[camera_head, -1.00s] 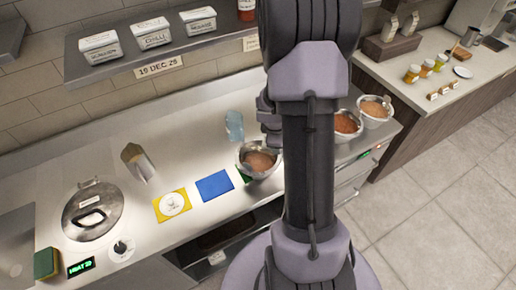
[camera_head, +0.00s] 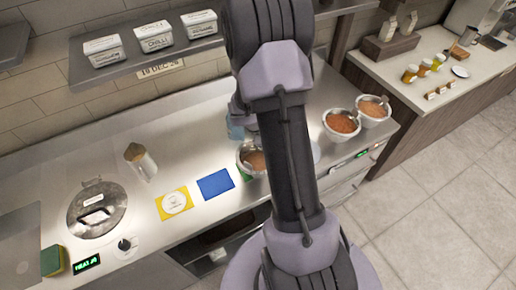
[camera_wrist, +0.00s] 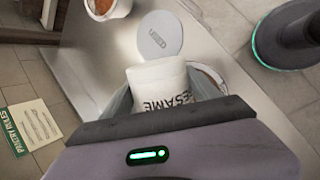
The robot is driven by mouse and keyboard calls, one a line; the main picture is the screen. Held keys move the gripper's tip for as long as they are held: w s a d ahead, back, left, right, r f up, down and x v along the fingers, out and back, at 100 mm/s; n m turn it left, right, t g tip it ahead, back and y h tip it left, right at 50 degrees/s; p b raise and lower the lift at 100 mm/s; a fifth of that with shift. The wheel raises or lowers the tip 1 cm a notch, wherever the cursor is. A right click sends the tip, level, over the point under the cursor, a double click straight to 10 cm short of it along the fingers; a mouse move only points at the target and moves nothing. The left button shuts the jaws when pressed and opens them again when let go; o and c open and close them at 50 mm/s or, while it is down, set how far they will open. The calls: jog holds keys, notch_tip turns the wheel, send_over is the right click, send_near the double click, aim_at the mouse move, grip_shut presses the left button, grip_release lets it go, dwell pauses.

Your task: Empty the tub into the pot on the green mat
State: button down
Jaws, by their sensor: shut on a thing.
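The steel pot (camera_head: 245,160) with brown contents stands on the green mat (camera_head: 246,178), partly hidden by my arm in the head view. The tub is lettered SESAME and is over the pot.
A disc marked USED (camera_wrist: 160,37) lies on the counter beside the pot. Bowls of orange-brown food (camera_head: 341,124) stand to the right. Blue (camera_head: 215,185) and yellow (camera_head: 174,204) mats lie to the left, near a lidded pot (camera_head: 97,208). Several tubs (camera_head: 154,36) stand on the shelf above.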

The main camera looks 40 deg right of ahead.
jog(key=shift+w+a+r+g+h+p, duration=0.25)
jog(key=shift+w+a+g+h+p, duration=0.1)
jog(key=shift+g+h, duration=0.25)
dwell(0.8)
